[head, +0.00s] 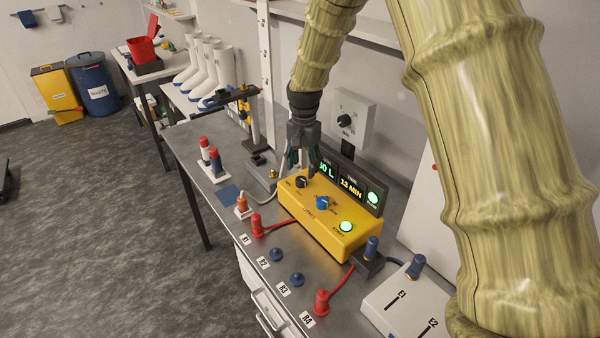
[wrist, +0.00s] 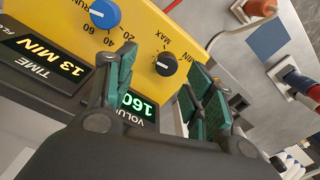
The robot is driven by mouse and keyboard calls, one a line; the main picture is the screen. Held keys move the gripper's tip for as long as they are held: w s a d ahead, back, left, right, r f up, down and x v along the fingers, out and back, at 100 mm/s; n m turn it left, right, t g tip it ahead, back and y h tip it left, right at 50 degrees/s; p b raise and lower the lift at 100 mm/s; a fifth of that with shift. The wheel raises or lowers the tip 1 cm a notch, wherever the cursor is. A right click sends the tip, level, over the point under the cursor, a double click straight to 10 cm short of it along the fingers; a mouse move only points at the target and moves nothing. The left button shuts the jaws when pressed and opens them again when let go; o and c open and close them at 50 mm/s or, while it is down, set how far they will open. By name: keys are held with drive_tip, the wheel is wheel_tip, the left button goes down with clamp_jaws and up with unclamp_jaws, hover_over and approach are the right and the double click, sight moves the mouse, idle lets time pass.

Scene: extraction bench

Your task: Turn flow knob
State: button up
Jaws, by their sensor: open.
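A yellow control box (head: 320,226) sits on the steel bench. A small black knob (head: 301,182) is at its left end; in the wrist view this knob (wrist: 166,64) has a scale with MAX and MIN marks. A larger blue knob (head: 322,203) is beside it, with a minutes scale in the wrist view (wrist: 104,14). My gripper (head: 301,168) is open above the black knob's end of the box. In the wrist view the green-padded fingers (wrist: 160,66) are spread, with the black knob between them in the picture. I cannot tell whether they touch it.
A display panel (head: 349,184) stands behind the box, reading 13 MIN in the wrist view. A lit green button (head: 346,226) is on the box's right end. Red plugs (head: 257,225) with cables and blue plugs stand in front.

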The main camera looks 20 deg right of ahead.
sight(301, 178)
drive_tip(key=w+f, duration=0.1)
drive_tip(key=f, duration=0.1)
drive_tip(key=w+f+p, duration=0.1)
drive_tip(key=f, duration=0.1)
drive_tip(key=w+f, duration=0.1)
drive_tip(key=f, duration=0.1)
drive_tip(key=shift+f, duration=0.25)
drive_tip(key=shift+s+p, duration=0.3)
drive_tip(key=shift+s, duration=0.1)
drive_tip(key=shift+s+r, duration=0.35)
drive_tip(key=shift+s, duration=0.25)
drive_tip(key=shift+w+f, duration=0.45)
drive_tip(key=shift+w, duration=0.1)
drive_tip(key=c, duration=0.3)
drive_tip(key=shift+w+f, duration=0.1)
drive_tip(key=shift+w, duration=0.1)
drive_tip(key=c, duration=0.4)
drive_tip(key=shift+s, duration=0.1)
drive_tip(key=c, duration=0.3)
drive_tip(key=shift+r, duration=0.2)
